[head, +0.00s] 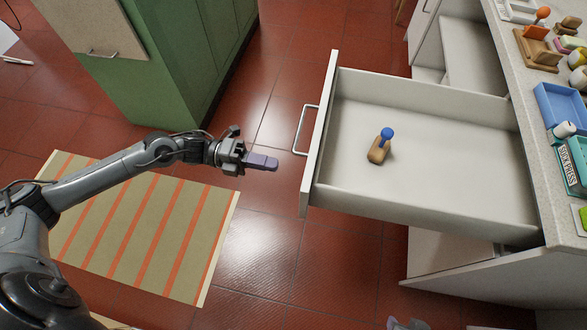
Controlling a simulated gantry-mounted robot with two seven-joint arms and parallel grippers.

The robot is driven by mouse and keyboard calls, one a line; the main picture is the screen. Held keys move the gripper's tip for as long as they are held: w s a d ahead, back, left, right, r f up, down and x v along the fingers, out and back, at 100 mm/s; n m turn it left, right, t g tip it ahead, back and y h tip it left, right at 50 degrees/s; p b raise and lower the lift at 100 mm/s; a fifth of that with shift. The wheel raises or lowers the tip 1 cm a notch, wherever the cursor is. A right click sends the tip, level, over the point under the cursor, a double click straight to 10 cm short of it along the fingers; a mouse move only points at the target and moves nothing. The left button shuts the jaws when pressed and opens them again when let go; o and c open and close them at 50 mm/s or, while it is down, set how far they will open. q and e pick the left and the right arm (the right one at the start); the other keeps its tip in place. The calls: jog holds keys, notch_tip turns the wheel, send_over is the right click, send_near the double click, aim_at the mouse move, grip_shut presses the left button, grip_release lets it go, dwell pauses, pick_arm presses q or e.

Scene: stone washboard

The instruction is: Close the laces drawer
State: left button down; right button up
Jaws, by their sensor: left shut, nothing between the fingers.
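A white drawer (312,170) stands pulled far out of the white counter unit on the right. Its front faces left and carries a metal bar handle (300,130). Inside lies a small wooden object with a blue knob (379,150); the rest of the drawer floor is bare. My left gripper (272,163) is shut and empty, a short way left of the drawer front, slightly below the handle in the picture, and not touching it. A small grey part at the bottom edge may belong to my right arm; its gripper cannot be made out. No label shows on the drawer.
The stone countertop (507,60) holds a blue tray (561,107), a green box and several small items. Another compartment stands open behind the drawer. A green cabinet (190,70) is at the upper left. A striped rug (140,235) lies on the red tiles, with clear floor before the drawer.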

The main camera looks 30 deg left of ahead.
pick_arm(q)
jog(key=b+x, duration=0.1)
jog(key=x, duration=0.5)
jog(key=shift+d+b, duration=0.35)
jog(key=shift+d, duration=0.05)
jog(key=shift+w+d, duration=0.1)
jog(key=shift+w, duration=0.1)
